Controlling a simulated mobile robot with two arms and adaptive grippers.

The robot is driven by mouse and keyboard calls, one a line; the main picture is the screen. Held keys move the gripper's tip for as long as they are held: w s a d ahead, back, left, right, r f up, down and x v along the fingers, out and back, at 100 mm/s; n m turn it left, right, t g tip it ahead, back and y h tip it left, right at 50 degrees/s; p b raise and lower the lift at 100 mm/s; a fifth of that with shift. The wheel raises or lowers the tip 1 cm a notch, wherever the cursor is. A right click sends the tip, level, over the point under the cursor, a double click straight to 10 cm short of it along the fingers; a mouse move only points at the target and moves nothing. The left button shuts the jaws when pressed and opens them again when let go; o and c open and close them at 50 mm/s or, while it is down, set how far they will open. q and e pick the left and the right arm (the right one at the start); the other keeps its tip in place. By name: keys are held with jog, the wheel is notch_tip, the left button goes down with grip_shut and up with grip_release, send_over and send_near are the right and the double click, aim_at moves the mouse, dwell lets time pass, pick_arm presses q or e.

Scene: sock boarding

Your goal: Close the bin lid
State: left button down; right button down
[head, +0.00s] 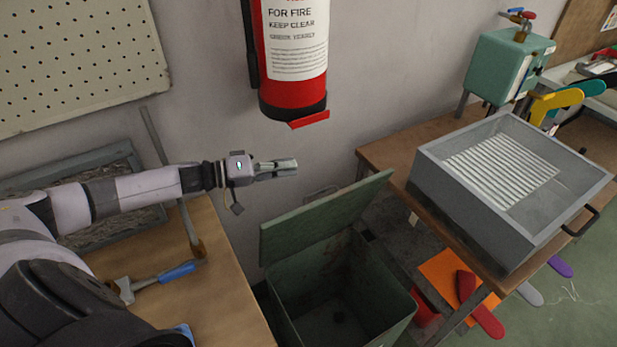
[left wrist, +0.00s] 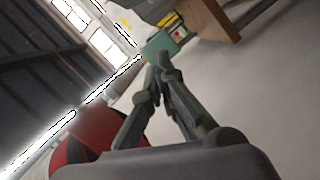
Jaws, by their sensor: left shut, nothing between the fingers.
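The green bin (head: 340,306) stands on the floor between two wooden tables, and its inside shows empty. Its green lid (head: 325,220) is open, hinged up at the back and leaning toward the wall. My left gripper (head: 292,166) is above and behind the raised lid, close to the wall, apart from the lid as far as I can tell. Its fingers also show in the left wrist view (left wrist: 158,62), shut with nothing between them. The bin is out of sight in the left wrist view. My right gripper is not in view.
A red fire extinguisher (head: 290,95) hangs on the wall just above my left gripper. A wooden table (head: 228,290) at left holds a blue-handled tool (head: 176,272). A grey tray (head: 480,235) sits on the right table. Coloured flat shapes lie below it.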

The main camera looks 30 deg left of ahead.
pick_arm(q)
jog(key=w+d+f+p, duration=0.1)
jog(key=d+f, duration=0.1)
jog(key=d, duration=0.3)
jog(key=shift+d+f, duration=0.25)
jog(key=shift+d, duration=0.1)
jog(key=shift+d+p, duration=0.1)
jog(key=shift+p, duration=0.3)
jog(key=shift+m, duration=0.7)
jog(key=s+d+p, duration=0.1)
jog(key=d, duration=0.1)
jog(key=s+d+p, duration=0.1)
jog(key=p, duration=0.1)
jog(key=shift+d, duration=0.35)
jog(key=s+d+f+m+y, duration=0.1)
jog(key=s+d+f, duration=0.3)
jog(key=d, duration=0.3)
jog(key=s+d+f+m+p, duration=0.1)
jog(key=s+d+f+m, duration=0.1)
jog(key=s+d+f, duration=0.2)
jog(key=d+f, duration=0.1)
jog(key=d, duration=0.2)
jog(key=shift+s+f+m+y, duration=0.15)
jog(key=shift+f+m+y, duration=0.15)
jog(key=shift+f+y, duration=0.1)
